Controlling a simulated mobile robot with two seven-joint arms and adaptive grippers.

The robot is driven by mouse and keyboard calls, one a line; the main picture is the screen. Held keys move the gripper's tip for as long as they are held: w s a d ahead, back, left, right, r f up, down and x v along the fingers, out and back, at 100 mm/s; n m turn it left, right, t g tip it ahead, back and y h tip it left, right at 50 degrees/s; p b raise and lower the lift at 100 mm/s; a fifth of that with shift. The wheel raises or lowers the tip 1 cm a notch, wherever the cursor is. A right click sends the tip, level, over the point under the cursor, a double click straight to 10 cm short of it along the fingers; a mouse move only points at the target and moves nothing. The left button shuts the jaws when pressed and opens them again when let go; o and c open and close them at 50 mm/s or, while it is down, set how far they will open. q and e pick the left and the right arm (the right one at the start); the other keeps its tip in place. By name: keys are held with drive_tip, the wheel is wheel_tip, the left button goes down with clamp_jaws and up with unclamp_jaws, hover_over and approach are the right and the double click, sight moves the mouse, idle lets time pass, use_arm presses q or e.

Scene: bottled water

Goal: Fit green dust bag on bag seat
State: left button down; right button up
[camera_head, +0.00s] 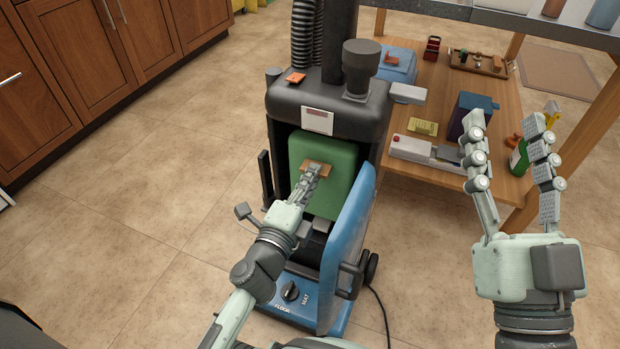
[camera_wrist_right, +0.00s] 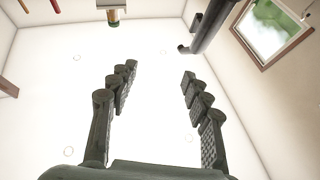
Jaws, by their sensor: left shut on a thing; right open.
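The green dust bag (camera_head: 336,160) is in the open front of the dark vacuum cleaner (camera_head: 268,98), below its top housing. A brown tab (camera_head: 313,167) shows on the bag's front. My left gripper (camera_head: 312,172) is shut at this tab, in front of the bag. The bag's lower part is partly hidden by my left gripper. The bag seat is hidden, so I cannot tell whether the bag touches it. The blue door (camera_head: 350,245) stands open on the right. My right gripper (camera_head: 537,125) is open and empty, raised at the right; its fingers also show in the right wrist view (camera_wrist_right: 155,90).
A wooden table (camera_head: 500,180) behind to the right holds a dark blue box (camera_head: 470,115), a green bottle (camera_head: 519,158) and a grey device (camera_head: 425,152). Wooden cabinets (camera_head: 90,50) stand at the left. A cord lies right of the vacuum. The left floor is clear.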

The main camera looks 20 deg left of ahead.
sight(320, 163)
use_arm(q)
drive_tip(key=w, duration=0.3)
drive_tip(key=shift+w+r, duration=0.15)
drive_tip(key=shift+w, duration=0.05)
drive_tip(key=shift+w+d+p, duration=0.1)
drive_tip(key=shift+w+p, duration=0.25)
drive_tip(key=shift+w, duration=0.5)
use_arm(e)
drive_tip(key=shift+w+a+f+g, duration=0.15)
drive_tip(key=shift+f+g, duration=0.25)
drive_tip(key=shift+f, duration=0.05)
drive_tip(key=shift+w+a+f+g, duration=0.1)
drive_tip(key=shift+a+f+g, duration=0.05)
drive_tip(key=shift+f+g, duration=0.3)
drive_tip(key=shift+r, duration=0.15)
idle(0.5)
use_arm(q)
drive_tip(key=shift+w, duration=0.1)
use_arm(e)
drive_tip(key=shift+r, duration=0.1)
use_arm(q)
drive_tip(key=shift+w, duration=0.4)
drive_tip(key=c, duration=1.5)
unclamp_jaws()
drive_tip(key=shift+c, duration=0.2)
